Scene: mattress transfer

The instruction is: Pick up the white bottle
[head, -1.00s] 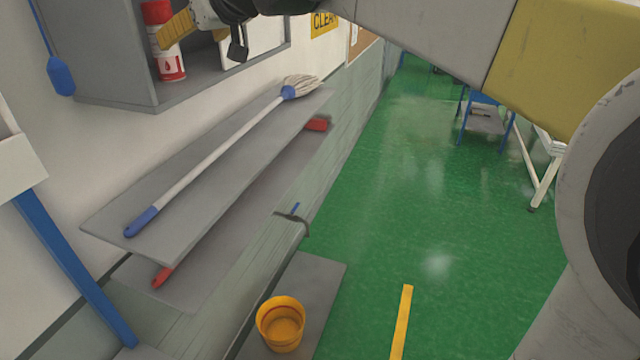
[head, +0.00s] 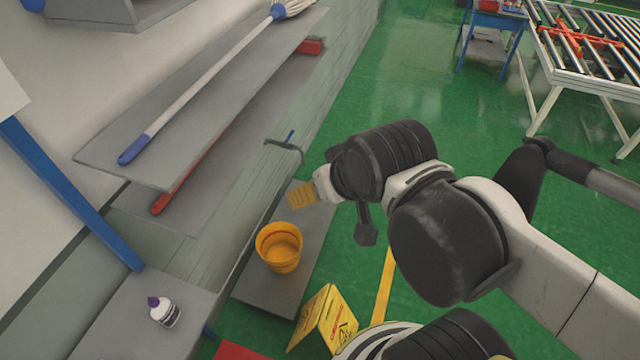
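A small white bottle (head: 166,313) with a purple cap and a dark label stands upright on a grey surface at the bottom left of the head view. I cannot make out whether the fingers are open or shut. No held thing shows.
A yellow bucket (head: 279,247) stands on a grey platform (head: 262,289). A yellow caution sign (head: 326,318) is right of it. A blue post (head: 72,193) slants down behind the bottle. Shelves with a mop (head: 205,82) line the wall. Green floor lies open beyond.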

